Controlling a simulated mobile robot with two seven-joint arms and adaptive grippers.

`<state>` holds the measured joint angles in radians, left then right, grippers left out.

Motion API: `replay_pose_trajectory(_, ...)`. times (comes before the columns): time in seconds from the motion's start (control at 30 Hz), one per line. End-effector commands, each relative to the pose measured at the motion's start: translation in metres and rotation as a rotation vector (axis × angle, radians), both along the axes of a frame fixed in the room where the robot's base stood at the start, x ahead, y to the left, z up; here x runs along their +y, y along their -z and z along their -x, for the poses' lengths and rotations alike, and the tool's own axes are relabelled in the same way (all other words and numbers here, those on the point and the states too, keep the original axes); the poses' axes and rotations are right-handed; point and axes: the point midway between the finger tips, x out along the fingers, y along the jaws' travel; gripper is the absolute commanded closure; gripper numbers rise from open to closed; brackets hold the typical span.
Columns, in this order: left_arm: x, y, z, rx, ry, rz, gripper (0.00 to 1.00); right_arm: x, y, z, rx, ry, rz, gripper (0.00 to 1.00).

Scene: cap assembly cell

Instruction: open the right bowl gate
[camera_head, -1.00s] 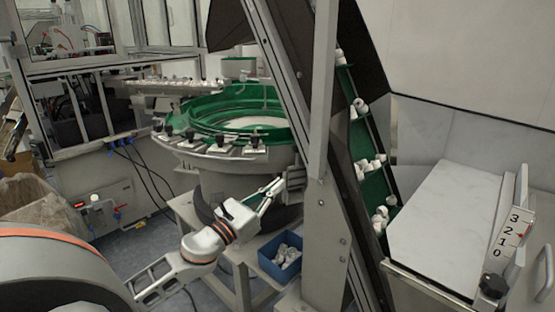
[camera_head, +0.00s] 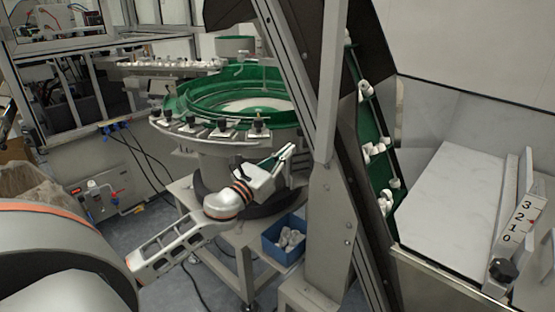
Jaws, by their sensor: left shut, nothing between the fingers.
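A green vibratory bowl (camera_head: 235,103) stands at the middle left on a grey round base, with several black knobs on its near rim. I cannot tell for certain which part is the right bowl gate. My left gripper (camera_head: 289,149) is shut and empty, below the right side of the bowl's rim and just left of the slanted metal frame (camera_head: 325,200). Its fingers point up and right; I cannot tell whether they touch anything. My right gripper is not in view.
A blue bin (camera_head: 283,240) with whitish parts sits below my gripper. A green inclined conveyor (camera_head: 370,130) carries white caps behind the frame. At the right are a pale slab (camera_head: 450,205), a numbered scale (camera_head: 523,222) and a black knob (camera_head: 503,270).

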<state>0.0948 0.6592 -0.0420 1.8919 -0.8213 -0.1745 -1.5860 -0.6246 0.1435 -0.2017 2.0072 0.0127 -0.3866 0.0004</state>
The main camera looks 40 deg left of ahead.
Motion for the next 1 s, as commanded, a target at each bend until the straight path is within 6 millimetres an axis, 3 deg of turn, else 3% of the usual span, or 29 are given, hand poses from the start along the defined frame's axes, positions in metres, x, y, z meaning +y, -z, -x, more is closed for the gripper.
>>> replay_pose_trajectory(0.3,-0.002,-0.007,-0.026,0.000,0.000,0.000,1.00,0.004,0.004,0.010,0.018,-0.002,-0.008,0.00)
replay_pose_trajectory(0.67,-0.002,-0.007,-0.028,0.000,0.000,0.000,1.00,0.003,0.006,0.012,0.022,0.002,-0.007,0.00)
replay_pose_trajectory(0.9,-0.002,-0.022,-0.028,-0.002,0.000,-0.002,1.00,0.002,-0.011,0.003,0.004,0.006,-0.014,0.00)
replay_pose_trajectory(1.0,-0.002,-0.021,-0.028,0.000,0.000,-0.001,1.00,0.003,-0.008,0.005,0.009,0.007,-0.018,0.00)
